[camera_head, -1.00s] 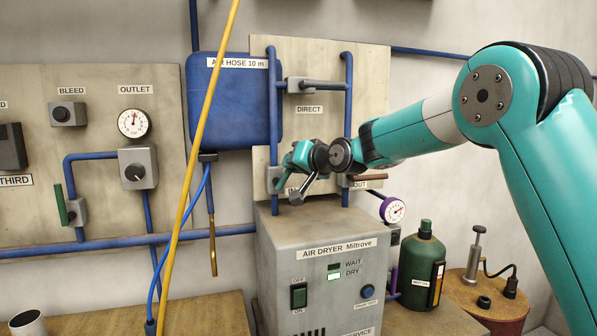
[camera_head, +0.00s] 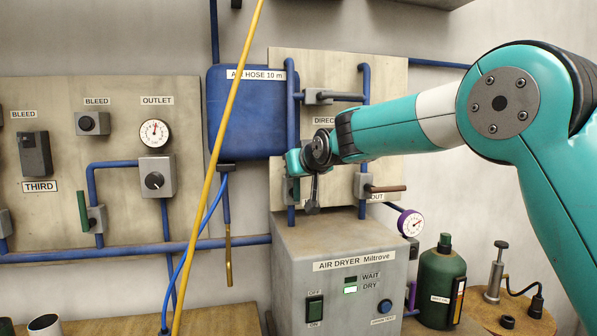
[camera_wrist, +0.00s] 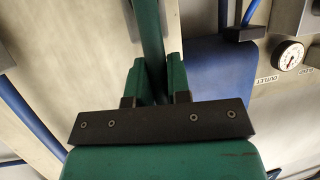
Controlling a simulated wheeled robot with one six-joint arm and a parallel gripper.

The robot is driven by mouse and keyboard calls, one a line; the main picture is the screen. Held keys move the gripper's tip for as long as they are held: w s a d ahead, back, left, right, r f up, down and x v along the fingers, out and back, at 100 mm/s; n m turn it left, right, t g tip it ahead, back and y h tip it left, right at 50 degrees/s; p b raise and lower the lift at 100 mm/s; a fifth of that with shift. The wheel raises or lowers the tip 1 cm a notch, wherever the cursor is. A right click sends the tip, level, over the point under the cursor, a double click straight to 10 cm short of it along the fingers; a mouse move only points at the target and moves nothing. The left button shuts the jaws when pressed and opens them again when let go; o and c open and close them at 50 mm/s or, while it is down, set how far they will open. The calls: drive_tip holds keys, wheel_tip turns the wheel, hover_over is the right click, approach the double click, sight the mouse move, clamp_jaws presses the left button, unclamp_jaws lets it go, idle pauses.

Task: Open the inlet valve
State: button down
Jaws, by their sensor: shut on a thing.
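The inlet valve (camera_head: 290,190) sits on the left blue pipe just above the air dryer, and my gripper and wrist cover most of it in the head view. My gripper (camera_head: 298,172) is at this valve; its fingertips are hard to make out there. In the wrist view, my gripper (camera_wrist: 156,82) has its two green fingers close together on a long green bar, the valve handle (camera_wrist: 150,30), which runs up out of the picture. The exact angle of the handle against the pipe cannot be told.
The air dryer (camera_head: 345,262) stands right below. The outlet valve (camera_head: 362,187), with a brown lever, is to the right, and the direct valve (camera_head: 318,97) is above. A yellow hose (camera_head: 213,170) crosses in front. A green bottle (camera_head: 442,285) stands at the right.

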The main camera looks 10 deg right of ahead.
drive_tip(key=shift+a, duration=0.1)
idle(0.3)
drive_tip(key=c, duration=1.1)
unclamp_jaws()
drive_tip(key=shift+s, duration=0.1)
drive_tip(key=b+v, duration=0.6)
drive_tip(key=v, duration=1.1)
drive_tip(key=shift+s, duration=0.15)
drive_tip(key=s+a+f+n+g, duration=0.1)
drive_tip(key=s+f+g, duration=0.3)
drive_tip(key=s+f, duration=0.5)
drive_tip(key=s+a+f+n+g, duration=0.1)
drive_tip(key=s+f+g, duration=0.3)
drive_tip(key=s+f, duration=0.5)
drive_tip(key=s+a+f+n+g+y, duration=0.1)
drive_tip(key=s+f+n+g, duration=0.1)
drive_tip(key=s+f+g, duration=0.3)
drive_tip(key=shift+s+a+f, duration=0.1)
drive_tip(key=shift+s+f, duration=0.65)
drive_tip(key=shift+s, duration=0.7)
drive_tip(key=shift+s+f, duration=0.75)
drive_tip(key=shift+s, duration=0.75)
drive_tip(key=shift+s+f, duration=0.8)
drive_tip(key=shift+s, duration=0.65)
